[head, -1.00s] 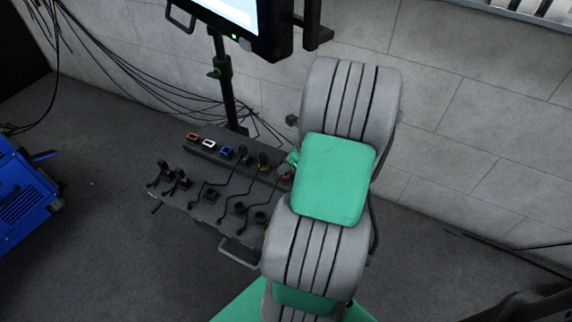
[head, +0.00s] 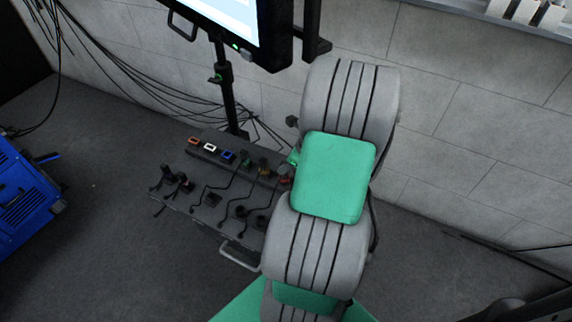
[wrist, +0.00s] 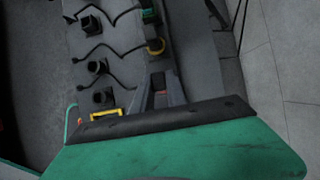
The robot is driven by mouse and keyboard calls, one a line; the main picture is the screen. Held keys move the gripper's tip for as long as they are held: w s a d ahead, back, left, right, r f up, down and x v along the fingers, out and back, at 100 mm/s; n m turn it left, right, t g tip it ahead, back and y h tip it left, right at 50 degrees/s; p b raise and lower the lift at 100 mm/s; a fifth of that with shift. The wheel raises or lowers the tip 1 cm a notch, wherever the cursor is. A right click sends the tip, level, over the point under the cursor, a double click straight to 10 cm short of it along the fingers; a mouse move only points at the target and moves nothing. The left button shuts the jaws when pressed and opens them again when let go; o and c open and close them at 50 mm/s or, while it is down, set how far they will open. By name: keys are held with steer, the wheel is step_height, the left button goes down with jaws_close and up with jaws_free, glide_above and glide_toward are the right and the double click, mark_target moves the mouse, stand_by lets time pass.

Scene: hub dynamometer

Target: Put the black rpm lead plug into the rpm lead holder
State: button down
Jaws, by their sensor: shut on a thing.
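My gripper (wrist: 160,88) shows in the wrist view as two dark grey fingers closed on a small dark plug (wrist: 158,78) with a reddish patch below it. In the head view my green and grey arm hides most of the gripper, which is at the right end of the dark panel (head: 200,212), near a red-marked spot (head: 284,171). I cannot tell whether the held plug is seated or free, or read any label. Several black plugs and holders with leads line the panel's front, one of them a black block (wrist: 97,67) in the wrist view.
Orange (head: 194,140), white (head: 210,147) and blue (head: 227,156) sockets line the panel's back. A monitor (head: 235,25) on a post stands behind, and a blue machine (head: 25,190) at left. Loose leads cross the panel.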

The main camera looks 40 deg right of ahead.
steer(key=shift+r+p, duration=1.2)
steer(key=shift+p, duration=0.1)
steer(key=shift+a, duration=0.1)
steer(key=s+a+p, duration=0.2)
steer(key=a+p, duration=0.2)
steer(key=a, duration=0.3)
steer(key=s+a+p, duration=0.3)
steer(key=a, duration=0.4)
steer(key=shift+a+p, duration=0.2)
steer(key=shift+p, duration=0.15)
stand_by(0.4)
steer(key=shift+s+f, duration=0.1)
steer(key=shift+f, duration=0.05)
steer(key=shift+f+b, duration=1.25)
steer(key=shift+f, duration=0.6)
